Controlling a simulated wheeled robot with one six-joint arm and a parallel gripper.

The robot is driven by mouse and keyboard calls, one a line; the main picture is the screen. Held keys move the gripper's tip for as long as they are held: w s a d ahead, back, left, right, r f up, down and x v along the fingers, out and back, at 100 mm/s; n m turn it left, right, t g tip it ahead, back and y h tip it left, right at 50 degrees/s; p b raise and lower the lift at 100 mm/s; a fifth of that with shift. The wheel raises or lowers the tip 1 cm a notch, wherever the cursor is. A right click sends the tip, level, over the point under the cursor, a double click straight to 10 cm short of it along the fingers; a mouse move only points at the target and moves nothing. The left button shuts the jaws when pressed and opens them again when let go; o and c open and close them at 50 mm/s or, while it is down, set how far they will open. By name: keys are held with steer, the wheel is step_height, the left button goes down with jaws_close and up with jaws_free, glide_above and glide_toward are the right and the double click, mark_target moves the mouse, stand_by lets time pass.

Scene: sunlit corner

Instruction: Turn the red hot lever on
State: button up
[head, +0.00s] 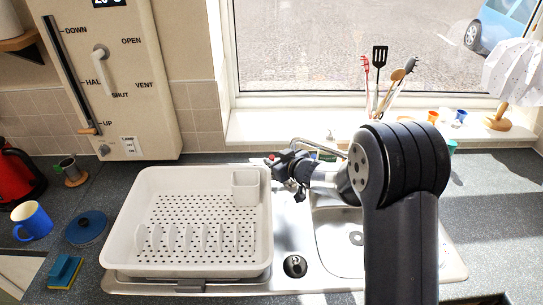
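The silver tap spout (318,146) arches behind the sink, partly hidden by my arm. A small red spot (271,156) shows at the far left end of my gripper (280,165); it looks like the red hot lever's tip, but it is too small to be sure. My gripper is dark and reaches left over the back of the sink, beside the tap. Whether its fingers are open or shut, or touching the lever, I cannot tell. The rest of the tap's body and levers is hidden. No running water is visible.
A white dish rack (150,262) stands left of the sink (335,262), close below my gripper. Utensils (381,85) and small cups (446,115) stand on the windowsill (285,125) behind. A panel (130,60) hangs at the upper left. Worktop at right is clear.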

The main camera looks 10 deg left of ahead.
mark_target(272, 158)
steer(key=shift+x, duration=1.55)
steer(key=shift+c, duration=0.4)
jaws_close()
